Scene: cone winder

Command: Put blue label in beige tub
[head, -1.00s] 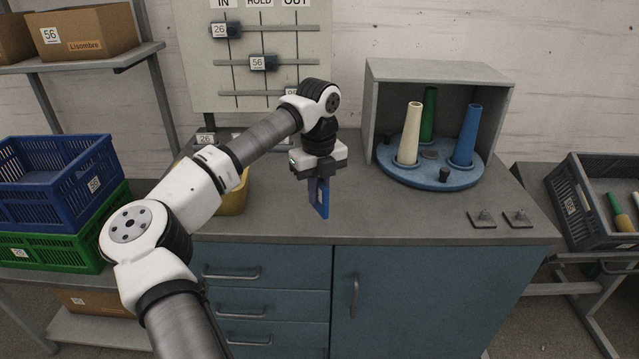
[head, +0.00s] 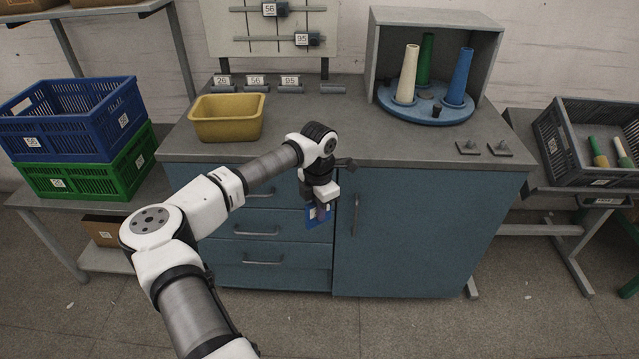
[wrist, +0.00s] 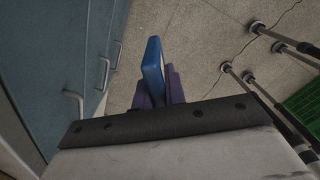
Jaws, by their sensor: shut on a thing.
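The blue label (head: 311,218) is a flat blue piece with a pale patch. My gripper (head: 320,208) is shut on it and holds it pointing down, in front of the blue cabinet and below the counter top. In the wrist view the blue label (wrist: 151,68) stands out between the purple fingers (wrist: 168,92), over the floor. The only tub I see is mustard yellow rather than clearly beige. This tub (head: 228,134) sits on the counter's left part, up and left of my gripper. The part of it that I see inside looks empty.
The counter's front edge (head: 400,162) and drawer handles (head: 262,262) are close to my arm. Card holders (head: 256,84) stand behind the tub. A grey hood with cones on a blue turntable (head: 425,112) is at right. Blue (head: 75,140) and green crates (head: 85,182) are at left.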

